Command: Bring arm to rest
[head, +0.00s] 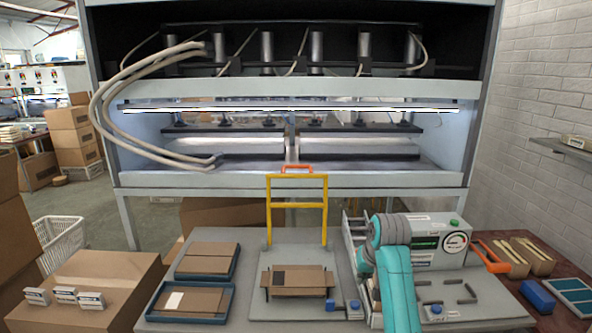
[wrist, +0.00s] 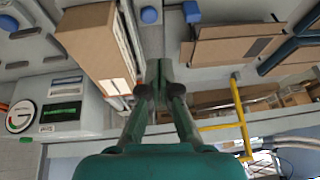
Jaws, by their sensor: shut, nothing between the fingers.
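My gripper (wrist: 159,75) shows in the wrist view with its two dark green fingers drawn together at the tips, with nothing held. In the head view my teal arm (head: 398,288) is folded at the right of the work table, in front of a grey machine with a round dial (head: 456,243). I cannot make out the gripper's fingers in the head view. In the wrist view, which is turned over, a brown carton (wrist: 92,42) lies to the left of the fingers. The dial machine (wrist: 57,115) is further left.
A yellow frame (head: 326,210) with an orange handle stands on the table behind a cardboard piece (head: 297,279). Blue trays (head: 206,260) with cardboard lie to the left. A large press (head: 290,178) stands behind. Wooden spoons in bags (head: 526,256) stand at the right.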

